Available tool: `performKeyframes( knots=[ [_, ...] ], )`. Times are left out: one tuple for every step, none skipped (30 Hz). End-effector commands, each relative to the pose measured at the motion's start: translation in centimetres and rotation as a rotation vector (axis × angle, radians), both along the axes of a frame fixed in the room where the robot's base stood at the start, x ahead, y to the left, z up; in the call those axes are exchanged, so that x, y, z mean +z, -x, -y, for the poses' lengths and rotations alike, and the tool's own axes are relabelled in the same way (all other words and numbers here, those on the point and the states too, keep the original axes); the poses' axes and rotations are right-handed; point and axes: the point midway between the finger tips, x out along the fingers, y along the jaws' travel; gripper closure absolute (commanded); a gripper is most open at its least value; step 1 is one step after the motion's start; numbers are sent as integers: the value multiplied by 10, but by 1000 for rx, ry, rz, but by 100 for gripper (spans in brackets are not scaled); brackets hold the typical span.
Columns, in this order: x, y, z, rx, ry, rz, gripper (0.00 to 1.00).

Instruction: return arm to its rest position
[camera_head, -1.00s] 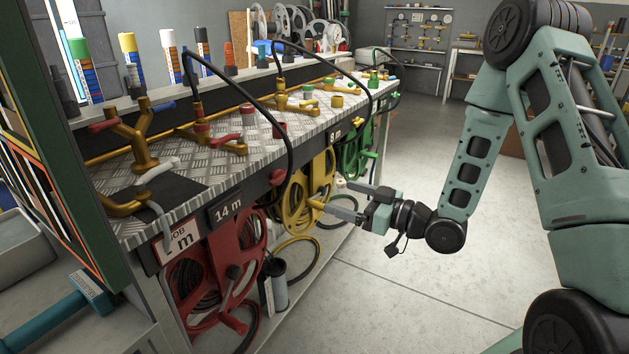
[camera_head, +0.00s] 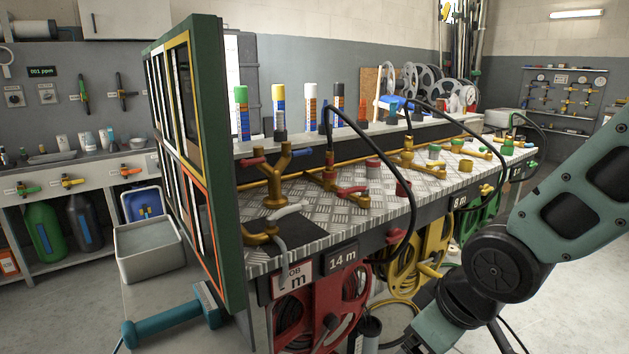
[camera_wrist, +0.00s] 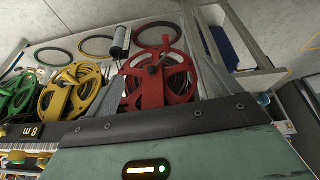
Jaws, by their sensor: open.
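My gripper (camera_wrist: 160,55) shows in the wrist view with its two grey fingers spread apart and nothing held between them. The red hose reel (camera_wrist: 172,82) appears beyond the fingers, apart from them as far as I can tell. In the head view my arm comes in from the right, bent down at the elbow, and my gripper's body (camera_head: 435,328) is at the bottom edge; its fingertips are out of that view. The red reel (camera_head: 308,318) hangs under the bench front, with the yellow reel (camera_head: 428,250) and green reel (camera_head: 476,220) farther along.
The metal-topped bench (camera_head: 330,215) carries brass valves and black hoses looping over its edge. A green-framed panel (camera_head: 232,160) stands at its near end. A grey bin (camera_head: 150,268) and a teal-handled tool (camera_head: 172,318) lie left. Open floor (camera_head: 570,270) is at the right.

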Motion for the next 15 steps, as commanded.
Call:
performKeyframes(
  knots=[
    [6,20,-6,5,22,-41,11],
    [9,33,-8,2,37,-72,11],
    [12,48,-10,0,53,-110,11],
    [15,59,-11,0,65,-136,11],
    [18,71,-12,0,78,-163,11],
    [21,86,-13,0,91,-198,11],
    [24,97,-14,2,103,-223,11],
    [27,108,-14,4,113,-249,11],
    [30,123,-15,7,127,-282,11],
    [33,134,-15,9,137,-308,11],
    [38,143,-15,10,146,-328,11],
    [53,139,-14,2,143,-327,11],
    [60,138,-14,2,143,-326,11],
    [66,138,-14,2,143,-325,11],
    [73,138,-14,2,143,-325,11]
  ],
)
